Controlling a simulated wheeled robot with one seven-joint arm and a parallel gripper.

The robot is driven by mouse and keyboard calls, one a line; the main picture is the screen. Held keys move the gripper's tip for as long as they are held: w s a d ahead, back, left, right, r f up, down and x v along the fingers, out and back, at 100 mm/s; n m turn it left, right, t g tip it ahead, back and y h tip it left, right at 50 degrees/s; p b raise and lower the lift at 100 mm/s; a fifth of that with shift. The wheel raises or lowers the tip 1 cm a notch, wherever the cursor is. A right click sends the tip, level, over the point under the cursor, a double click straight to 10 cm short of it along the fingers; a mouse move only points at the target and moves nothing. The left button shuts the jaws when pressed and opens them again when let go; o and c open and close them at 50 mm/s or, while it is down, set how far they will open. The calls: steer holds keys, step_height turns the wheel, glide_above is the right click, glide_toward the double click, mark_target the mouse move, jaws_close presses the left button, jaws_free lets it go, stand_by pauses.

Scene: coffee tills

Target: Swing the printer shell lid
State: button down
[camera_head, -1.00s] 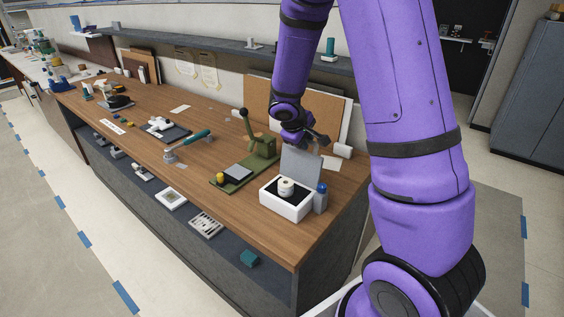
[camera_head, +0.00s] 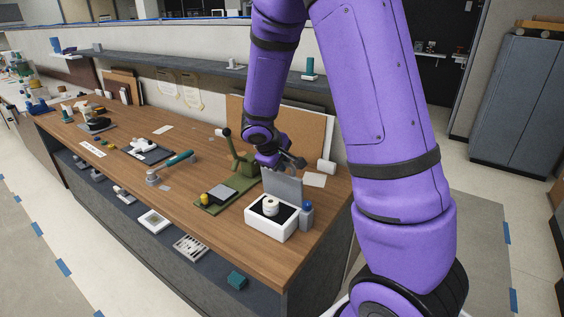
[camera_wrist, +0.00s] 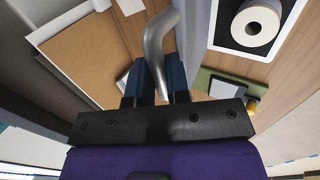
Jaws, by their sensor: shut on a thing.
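The printer shell is a white box (camera_head: 262,229) near the right end of the wooden counter, with a white paper roll (camera_head: 271,206) in its dark inside. Its flat grey lid (camera_head: 284,187) stands raised, about upright, at the box's back edge. My gripper (camera_head: 290,161) is at the top of the lid, and the arm partly hides it. In the wrist view my gripper (camera_wrist: 161,72) is shut on a curved grey metal handle (camera_wrist: 154,42) beside the lid (camera_wrist: 196,30). The roll (camera_wrist: 256,25) and open shell show at upper right there. The handle's join to the lid is unclear.
A small grey bottle with a blue cap (camera_head: 306,211) stands close to the shell's right side. A green press (camera_head: 243,172) is on its left. A cork board (camera_head: 304,131) leans behind.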

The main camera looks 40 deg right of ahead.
steer(key=shift+s+a+f, duration=0.15)
steer(key=shift+s+a, duration=0.15)
steer(key=shift+a, duration=0.5)
steer(key=shift+s+a+f, duration=0.1)
steer(key=shift+s+a, duration=0.15)
steer(key=shift+a, duration=0.5)
steer(key=shift+s+a+f, duration=0.25)
steer(key=shift+a+f, duration=0.1)
steer(key=shift+a, duration=0.4)
steer(key=shift+s+a+f, duration=0.25)
steer(key=shift+a+f, duration=0.05)
steer(key=shift+a, duration=0.4)
steer(key=shift+s+a+f, duration=0.15)
steer(key=shift+a+f, duration=0.05)
steer(key=shift+a, duration=0.1)
steer(key=c, duration=1)
jaws_free()
